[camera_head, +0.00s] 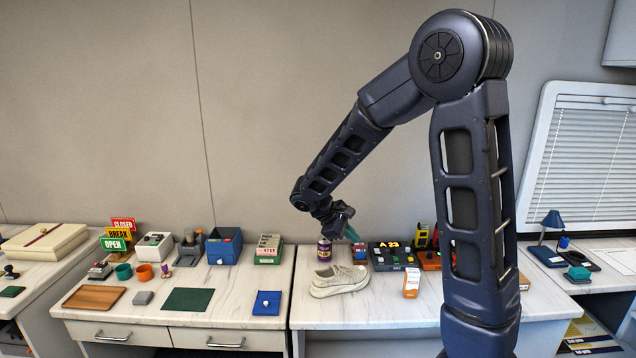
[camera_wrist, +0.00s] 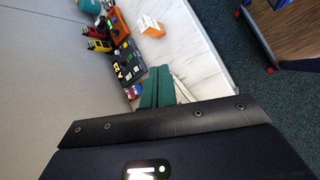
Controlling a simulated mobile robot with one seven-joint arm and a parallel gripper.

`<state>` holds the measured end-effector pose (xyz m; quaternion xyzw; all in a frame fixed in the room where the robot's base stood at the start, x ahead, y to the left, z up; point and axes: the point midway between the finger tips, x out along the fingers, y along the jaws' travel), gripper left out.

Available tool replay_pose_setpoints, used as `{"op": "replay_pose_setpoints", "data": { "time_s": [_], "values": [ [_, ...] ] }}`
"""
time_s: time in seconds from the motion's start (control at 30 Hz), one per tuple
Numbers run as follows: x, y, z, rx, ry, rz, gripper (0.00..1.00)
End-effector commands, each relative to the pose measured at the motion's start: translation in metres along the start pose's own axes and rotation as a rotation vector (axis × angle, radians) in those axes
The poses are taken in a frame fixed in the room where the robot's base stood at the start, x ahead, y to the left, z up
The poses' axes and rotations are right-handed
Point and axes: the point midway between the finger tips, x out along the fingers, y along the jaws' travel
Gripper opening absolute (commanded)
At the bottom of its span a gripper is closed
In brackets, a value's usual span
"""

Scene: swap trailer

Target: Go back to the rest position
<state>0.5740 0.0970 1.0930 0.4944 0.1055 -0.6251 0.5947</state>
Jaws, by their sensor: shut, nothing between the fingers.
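My gripper (camera_head: 351,233) hangs from my arm in the head view, above the back of the right-hand counter. It is over the white shoes (camera_head: 338,281) and to the right of a purple can (camera_head: 324,249), apart from both. In the wrist view the green fingers of my gripper (camera_wrist: 158,72) are together, with nothing seen between them.
The counter (camera_head: 420,318) carries a black display box (camera_head: 392,256) and an orange-white carton (camera_head: 411,283). The left counter holds a blue bin (camera_head: 224,246), a dark green mat (camera_head: 188,300), a wooden tray (camera_head: 94,298) and several small items. The wall above is bare.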

Motion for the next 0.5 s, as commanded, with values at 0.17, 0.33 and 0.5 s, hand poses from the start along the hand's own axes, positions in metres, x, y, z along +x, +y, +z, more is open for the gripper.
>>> {"op": "replay_pose_setpoints", "data": {
  "time_s": [0.17,0.33,0.5],
  "values": [
    [0.003,0.009,0.054,0.157,0.057,-0.109,0.00],
    [0.004,0.010,0.100,0.303,0.113,-0.203,0.00],
    [0.004,0.006,0.142,0.452,0.174,-0.286,0.00]
  ]
}}
